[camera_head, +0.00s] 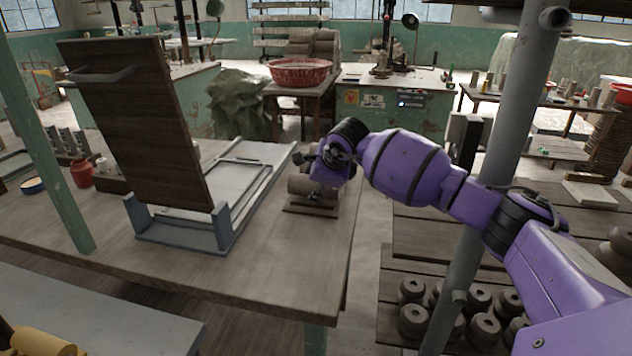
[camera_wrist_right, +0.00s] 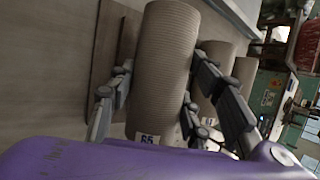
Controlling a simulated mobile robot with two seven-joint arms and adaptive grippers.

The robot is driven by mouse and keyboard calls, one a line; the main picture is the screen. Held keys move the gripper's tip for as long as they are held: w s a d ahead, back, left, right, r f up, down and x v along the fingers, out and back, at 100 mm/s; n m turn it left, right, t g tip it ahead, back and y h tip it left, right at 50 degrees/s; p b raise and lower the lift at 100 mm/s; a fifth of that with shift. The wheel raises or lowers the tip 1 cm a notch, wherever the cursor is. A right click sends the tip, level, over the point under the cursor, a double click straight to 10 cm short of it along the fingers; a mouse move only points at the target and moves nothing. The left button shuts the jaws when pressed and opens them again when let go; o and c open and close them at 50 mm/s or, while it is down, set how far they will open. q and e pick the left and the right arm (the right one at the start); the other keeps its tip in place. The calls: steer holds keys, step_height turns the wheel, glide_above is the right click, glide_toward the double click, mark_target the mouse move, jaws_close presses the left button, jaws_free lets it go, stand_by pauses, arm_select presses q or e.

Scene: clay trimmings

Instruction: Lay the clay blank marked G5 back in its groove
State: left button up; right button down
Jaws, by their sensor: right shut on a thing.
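The clay blank marked G5 (camera_wrist_right: 165,65) is a ribbed grey-brown cylinder with a small white label at its near end. My right gripper (camera_wrist_right: 152,98) has its fingers on both sides of it and is shut on it. In the head view my right gripper (camera_head: 318,192) is over a small wooden board (camera_head: 298,209) near the table's right edge. Clay cylinders show beneath and beside it there, partly hidden by the gripper and wrist. The groove itself cannot be made out, nor whether the blank touches the board. My left gripper is not in view.
A grey frame (camera_head: 225,232) with a raised brown panel (camera_head: 135,120) is left of the board. A grey post (camera_head: 498,130) rises behind my right arm. The table front (camera_head: 270,275) is clear.

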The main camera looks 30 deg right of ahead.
steer(key=shift+s+a+f+b, duration=0.1)
steer(key=shift+s+f+b, duration=0.1)
steer(key=shift+f, duration=0.25)
steer(key=shift+s+f+b, duration=0.1)
steer(key=shift+f+b, duration=0.05)
steer(key=shift+f, duration=0.3)
stand_by(0.6)
steer(key=c, duration=1.2)
jaws_free()
steer(key=o, duration=0.4)
steer(key=shift+w+f, duration=0.15)
steer(key=shift+w, duration=0.1)
steer(key=shift+c, duration=0.2)
steer(key=shift+r, duration=0.2)
steer(key=shift+s+r, duration=0.1)
steer(key=shift+s, duration=0.05)
steer(key=shift+s+r, duration=0.15)
steer(key=shift+r, duration=0.1)
steer(key=shift+s+r, duration=0.4)
steer(key=shift+s, duration=0.2)
steer(key=shift+s+r, duration=0.35)
steer(key=shift+s, duration=0.2)
steer(key=s, duration=0.6)
steer(key=s+a, duration=0.1)
steer(key=s, duration=0.2)
steer(key=shift+s+a, duration=0.1)
steer(key=shift+s, duration=0.25)
steer(key=shift+s+a+r, duration=0.1)
steer(key=shift+s+a, duration=0.1)
steer(key=shift+s, duration=0.5)
